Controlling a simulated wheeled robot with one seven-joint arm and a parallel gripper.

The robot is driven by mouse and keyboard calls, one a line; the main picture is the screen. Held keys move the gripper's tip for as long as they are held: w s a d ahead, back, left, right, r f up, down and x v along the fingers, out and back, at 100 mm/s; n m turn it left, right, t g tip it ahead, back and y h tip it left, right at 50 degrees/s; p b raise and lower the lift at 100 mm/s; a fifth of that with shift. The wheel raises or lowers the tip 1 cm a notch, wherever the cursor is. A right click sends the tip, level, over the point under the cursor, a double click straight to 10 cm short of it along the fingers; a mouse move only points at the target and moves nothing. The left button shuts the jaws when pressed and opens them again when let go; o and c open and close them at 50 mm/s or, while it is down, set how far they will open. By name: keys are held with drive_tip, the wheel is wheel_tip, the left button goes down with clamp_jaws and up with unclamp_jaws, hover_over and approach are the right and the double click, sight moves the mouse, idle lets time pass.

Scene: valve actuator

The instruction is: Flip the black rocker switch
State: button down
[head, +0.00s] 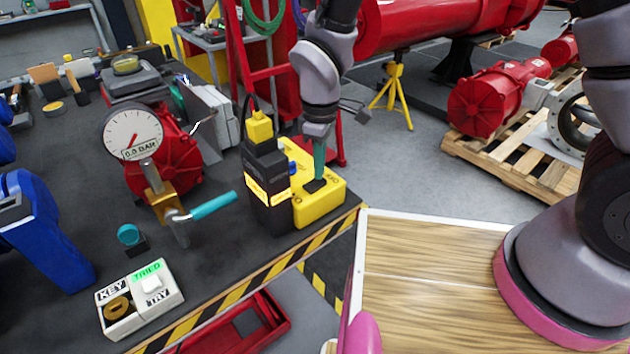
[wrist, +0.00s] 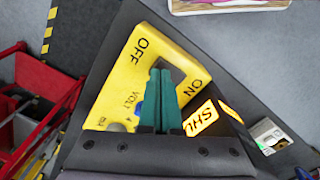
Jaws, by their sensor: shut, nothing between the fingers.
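The black rocker switch (head: 315,187) is set in the top of a yellow box (head: 330,203) at the bench's right corner. In the wrist view the rocker (wrist: 178,73) lies between the OFF and ON labels on the yellow box (wrist: 125,75), partly hidden by my fingers. My gripper (head: 318,176) points down with its teal fingers shut and empty. Its tips (wrist: 161,72) are over or at the rocker; I cannot tell whether they touch it. Which way the rocker is tilted is unclear.
A black device with a yellow plug (head: 260,128) stands close left of the yellow box. A gauge (head: 132,133) and a teal-handled valve (head: 213,206) are farther left.

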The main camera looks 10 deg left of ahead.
drive_tip(key=shift+f, duration=0.55)
drive_tip(key=shift+r, duration=3.55)
